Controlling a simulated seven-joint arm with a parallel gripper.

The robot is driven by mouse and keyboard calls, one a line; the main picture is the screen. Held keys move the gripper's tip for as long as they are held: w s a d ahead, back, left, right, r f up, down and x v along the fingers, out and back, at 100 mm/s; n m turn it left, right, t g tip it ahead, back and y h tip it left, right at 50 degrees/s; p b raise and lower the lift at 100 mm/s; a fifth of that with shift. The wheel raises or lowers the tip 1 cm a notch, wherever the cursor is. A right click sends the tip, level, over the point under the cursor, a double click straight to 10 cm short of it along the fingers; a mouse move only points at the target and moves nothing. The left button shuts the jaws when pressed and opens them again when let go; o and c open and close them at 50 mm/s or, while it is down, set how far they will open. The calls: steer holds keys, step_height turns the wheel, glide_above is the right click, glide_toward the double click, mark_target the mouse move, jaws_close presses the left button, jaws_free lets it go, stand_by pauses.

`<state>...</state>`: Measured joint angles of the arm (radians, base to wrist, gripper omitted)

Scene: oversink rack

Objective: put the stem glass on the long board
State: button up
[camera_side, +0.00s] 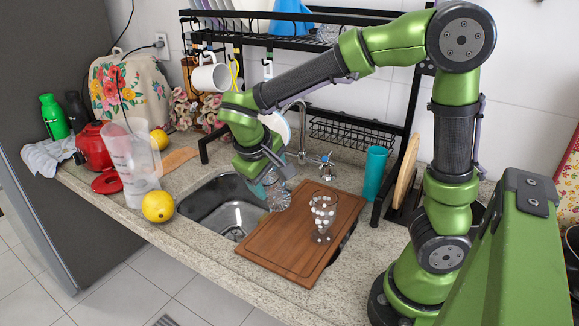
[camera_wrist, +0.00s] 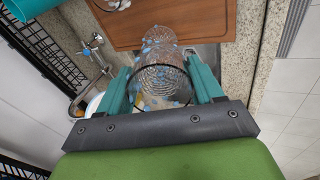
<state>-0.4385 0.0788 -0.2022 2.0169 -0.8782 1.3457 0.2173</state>
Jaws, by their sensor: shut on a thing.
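My gripper (camera_side: 268,184) is shut on a clear glass with blue dots, which I take for the stem glass (camera_side: 279,196). It hangs near the left edge of the board, by the sink. In the wrist view the stem glass (camera_wrist: 160,65) sits between the two teal fingers of my gripper (camera_wrist: 162,88), its ridged body pointing toward the board. Its stem is not clear to see. The long board (camera_side: 275,250) is brown wood and lies on the counter beside the sink; it also shows at the top of the wrist view (camera_wrist: 200,22).
A clear glass with white dots (camera_side: 323,215) stands on the board's right part. The sink (camera_side: 220,208) opens to its left. A teal cup (camera_side: 375,172) and the black rack (camera_side: 408,130) stand behind. The board's front part is bare.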

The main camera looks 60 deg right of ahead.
steer(key=s+f+m+y, duration=0.1)
steer(key=s+m+y, duration=0.3)
steer(key=s, duration=0.5)
step_height(320, 180, down, 8)
steer(key=y, duration=0.1)
steer(key=shift+a+n+g, duration=0.4)
steer(key=shift+w, duration=0.1)
steer(key=o, duration=1.2)
steer(key=shift+c, duration=0.2)
steer(key=s+a+r+t+y, duration=0.1)
steer(key=r+t, duration=0.6)
steer(key=r, duration=0.8)
steer(key=shift+s+a+n+y, duration=0.25)
steer(key=shift+a+y, duration=0.45)
steer(key=shift+a, duration=0.45)
